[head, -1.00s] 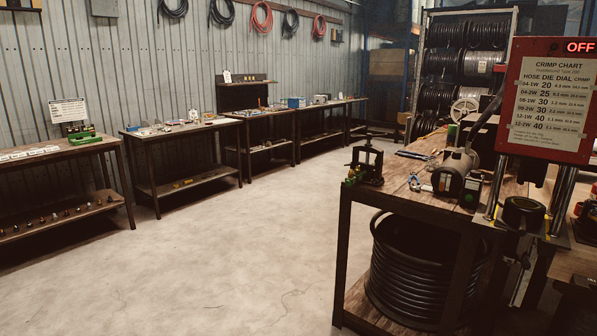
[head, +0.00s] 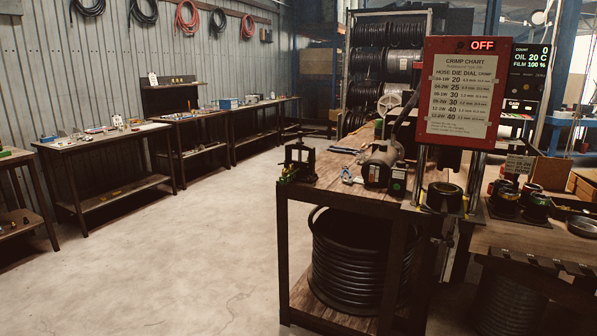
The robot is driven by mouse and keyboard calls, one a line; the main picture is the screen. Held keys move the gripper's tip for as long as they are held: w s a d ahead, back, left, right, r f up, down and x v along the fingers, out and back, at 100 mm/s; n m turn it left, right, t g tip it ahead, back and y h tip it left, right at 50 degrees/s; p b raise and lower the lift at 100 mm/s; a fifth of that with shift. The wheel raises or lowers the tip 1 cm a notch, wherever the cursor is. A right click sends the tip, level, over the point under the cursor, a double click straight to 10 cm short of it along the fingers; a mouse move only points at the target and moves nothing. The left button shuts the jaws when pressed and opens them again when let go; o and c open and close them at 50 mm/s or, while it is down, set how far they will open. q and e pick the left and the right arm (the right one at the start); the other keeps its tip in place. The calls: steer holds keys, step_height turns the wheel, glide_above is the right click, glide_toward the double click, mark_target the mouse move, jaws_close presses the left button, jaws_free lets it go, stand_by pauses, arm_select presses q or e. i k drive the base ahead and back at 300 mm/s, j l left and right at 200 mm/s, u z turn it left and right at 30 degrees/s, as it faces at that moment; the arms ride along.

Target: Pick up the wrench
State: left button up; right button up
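I cannot make out a wrench for certain. A small tool with blue on it (head: 347,175) lies on the near wooden workbench (head: 330,192), beside a motor-like machine (head: 382,165). A long thin item (head: 343,150) lies farther back on the same bench; it is too small to identify. Neither of my grippers is in view.
A black vise-like fixture (head: 299,160) stands on the bench's left corner. The red crimp chart panel (head: 462,92) reads OFF and blocks part of the view. Coiled hose (head: 360,260) fills the lower shelf. The concrete floor (head: 190,250) is clear to the left.

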mark_target(346, 148)
steer(key=i+j+u, duration=0.35)
steer(key=i, duration=0.8)
steer(key=i+u, duration=0.35)
steer(key=i, duration=0.75)
steer(key=i+u, duration=0.25)
steer(key=i, duration=1.75)
steer(key=i+l+z, duration=0.15)
steer(key=i+z, duration=0.85)
steer(key=i+j+z, duration=0.25)
steer(key=z, duration=0.25)
steer(key=i, duration=0.1)
